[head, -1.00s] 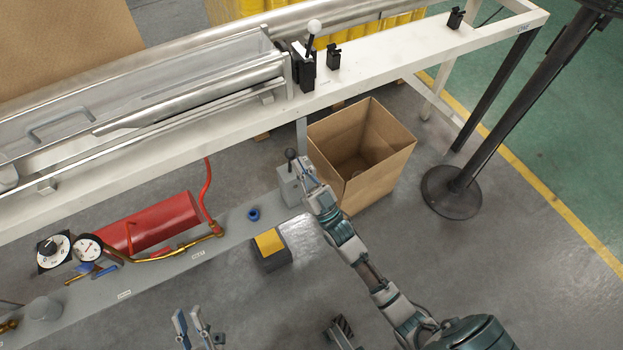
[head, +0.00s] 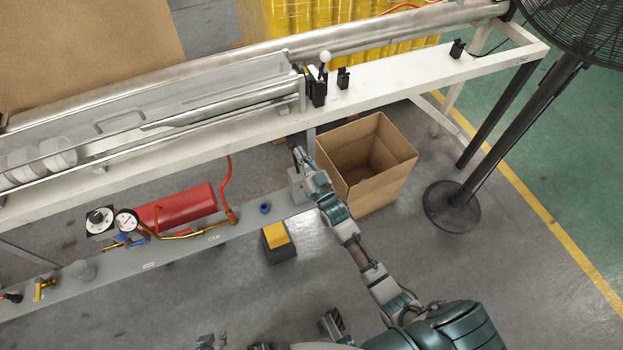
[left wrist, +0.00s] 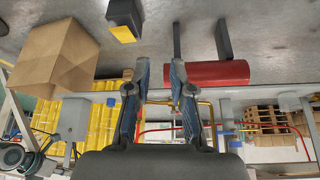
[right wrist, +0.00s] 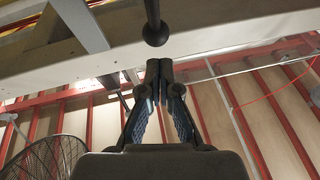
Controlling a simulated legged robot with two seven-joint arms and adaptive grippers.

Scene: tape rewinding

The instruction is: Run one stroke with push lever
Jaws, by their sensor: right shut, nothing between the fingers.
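A grey lever box (head: 297,187) stands on the low shelf below the rail. A lever with a black ball knob (right wrist: 155,33) shows in the right wrist view, its rod running to the top edge. My right gripper (head: 299,153) is by the box in the head view. In the right wrist view its fingers (right wrist: 165,65) are shut together and empty, close to the knob; whether they touch it I cannot tell. In the head view the knob is not clear. My left gripper (left wrist: 159,65) is open and empty; only a bit shows at the head view's bottom edge.
A white-ball lever (head: 325,58) stands on the white rail (head: 400,68). An open cardboard box (head: 395,175) is right of my right gripper. A yellow-topped pedal block (head: 278,242), red cylinder (head: 180,206) and gauges (head: 127,222) lie to the left. A fan stand (head: 452,205) is at right.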

